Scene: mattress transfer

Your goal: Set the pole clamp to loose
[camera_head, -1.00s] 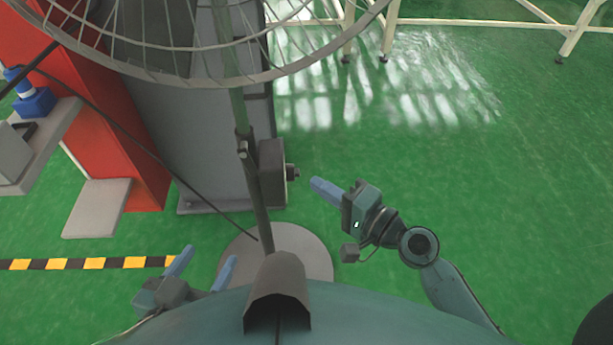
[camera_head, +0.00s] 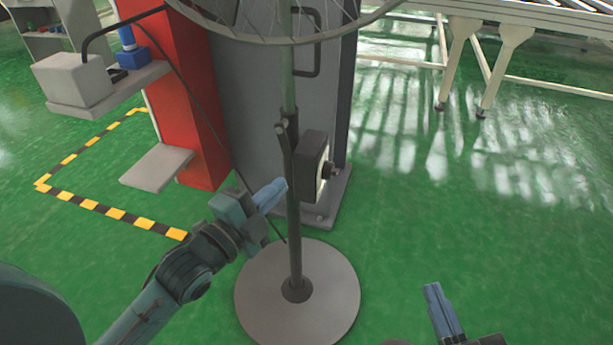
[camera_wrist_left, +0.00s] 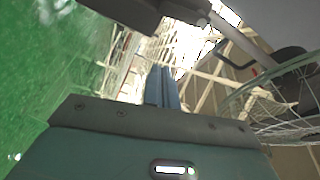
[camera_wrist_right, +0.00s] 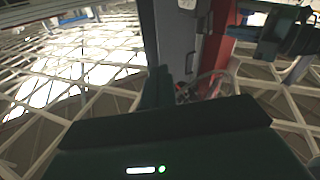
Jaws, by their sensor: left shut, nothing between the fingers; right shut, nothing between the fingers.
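The fan's upright pole (camera_head: 295,230) stands in the middle of the head view. The pole clamp (camera_head: 287,127) is a dark collar with a small lever on the pole, below the fan cage. My left gripper (camera_head: 277,191) is shut and empty, with its blue fingertips just left of the pole and below the clamp. I cannot tell whether they touch the pole. Its shut fingers also show in the left wrist view (camera_wrist_left: 162,88). My right gripper (camera_head: 437,298) is shut and empty at the lower right, well away from the pole.
The fan's round grey base (camera_head: 260,310) rests on the green floor. A dark box with a knob (camera_head: 313,165) sits beside the pole on the right. The wire fan cage (camera_head: 270,38) hangs above. A grey and red cabinet (camera_head: 190,90) stands behind. Floor to the right is clear.

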